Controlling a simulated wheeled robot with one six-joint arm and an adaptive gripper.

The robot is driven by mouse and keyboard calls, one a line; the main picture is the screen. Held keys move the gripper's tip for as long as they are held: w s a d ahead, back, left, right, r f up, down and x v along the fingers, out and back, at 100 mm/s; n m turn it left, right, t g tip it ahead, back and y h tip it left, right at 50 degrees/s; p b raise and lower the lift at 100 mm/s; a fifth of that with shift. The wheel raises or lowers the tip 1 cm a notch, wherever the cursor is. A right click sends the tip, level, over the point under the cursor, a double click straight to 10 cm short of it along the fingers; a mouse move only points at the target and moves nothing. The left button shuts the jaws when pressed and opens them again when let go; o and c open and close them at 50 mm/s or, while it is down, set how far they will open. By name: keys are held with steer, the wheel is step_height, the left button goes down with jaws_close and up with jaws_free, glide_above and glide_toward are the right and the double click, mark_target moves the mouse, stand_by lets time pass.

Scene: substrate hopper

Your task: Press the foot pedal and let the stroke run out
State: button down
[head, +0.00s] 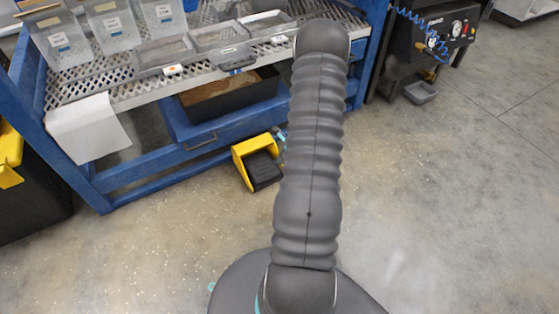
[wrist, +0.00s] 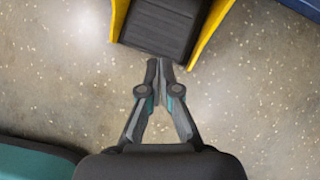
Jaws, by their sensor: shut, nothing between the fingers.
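The foot pedal (head: 264,170) has a black ribbed tread inside a yellow guard (head: 241,160). It sits on the floor in front of the blue bench, left of my arm in the head view. In the wrist view the tread (wrist: 163,25) and the yellow guard sides (wrist: 212,25) show at the top. My gripper (wrist: 159,64) is shut and empty, its fingertips together just below the tread's near edge in the picture. I cannot tell whether they touch it. In the head view my arm hides most of the gripper.
A blue bench (head: 140,178) with a perforated top holds clear bins (head: 110,27) and grey trays (head: 165,55). A black bin with yellow parts (head: 25,195) stands at the left. A dark machine (head: 430,45) with gauges is at the right. The speckled floor (head: 440,200) is clear.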

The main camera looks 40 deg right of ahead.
steer(key=b, duration=0.3)
glide_toward(264, 171)
steer(key=shift+x, duration=1.3)
steer(key=shift+d+r, duration=0.1)
steer(key=shift+b+x, duration=0.75)
steer(key=shift+x, duration=2.1)
steer(key=p+v, duration=0.3)
steer(key=v, duration=0.7)
